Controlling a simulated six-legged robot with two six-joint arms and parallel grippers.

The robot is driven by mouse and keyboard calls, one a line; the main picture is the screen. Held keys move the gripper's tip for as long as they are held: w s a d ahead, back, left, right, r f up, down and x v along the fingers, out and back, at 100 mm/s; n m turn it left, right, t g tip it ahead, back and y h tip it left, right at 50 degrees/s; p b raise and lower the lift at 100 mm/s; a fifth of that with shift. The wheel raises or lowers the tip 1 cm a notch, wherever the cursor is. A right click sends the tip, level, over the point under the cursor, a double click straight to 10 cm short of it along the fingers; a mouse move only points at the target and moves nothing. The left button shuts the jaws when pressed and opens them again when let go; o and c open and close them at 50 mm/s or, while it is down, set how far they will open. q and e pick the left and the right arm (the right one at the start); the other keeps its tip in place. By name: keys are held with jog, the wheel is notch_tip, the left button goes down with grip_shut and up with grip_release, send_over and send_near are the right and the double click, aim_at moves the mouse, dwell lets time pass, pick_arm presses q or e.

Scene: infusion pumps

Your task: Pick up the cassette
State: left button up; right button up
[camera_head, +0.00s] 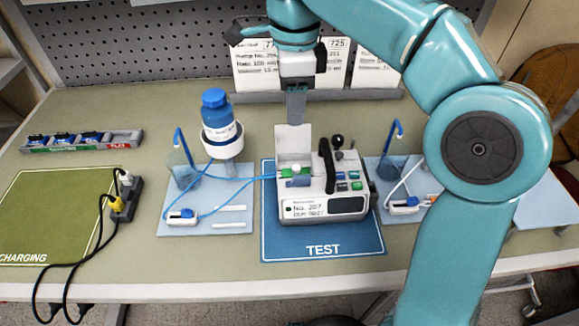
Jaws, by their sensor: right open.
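A white infusion pump (320,190) with a black handle stands on the blue TEST mat (318,250); a white flap stands up at its left rear. A green and blue piece (293,178) is at the pump's left side, where blue tubing reaches it; I cannot tell whether this is the cassette. A small blue and white piece (182,214) lies on the left pale blue tray, and a similar one (405,205) lies on the right tray. My right gripper (297,115) points down above the pump's raised flap, open, holding nothing visible. My left gripper is out of view.
A blue bottle (219,116) sits in a white holder on the left tray (205,224). The right tray (392,217) stands partly behind my right arm. A green CHARGING mat (55,220), power strip (125,199) and grey rack (82,142) are left. White cards stand behind.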

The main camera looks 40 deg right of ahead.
jog(key=b, duration=0.3)
send_over(296, 167)
notch_tip(296, 167, down, 10)
jog(key=shift+w+a+f, duration=0.1)
jog(key=shift+f, duration=0.35)
notch_tip(296, 167, down, 5)
jog(key=shift+r, duration=0.2)
jog(key=shift+f, duration=0.2)
jog(key=shift+s+r, duration=0.15)
jog(key=shift+s, duration=0.05)
jog(key=shift+w, duration=0.1)
grip_shut()
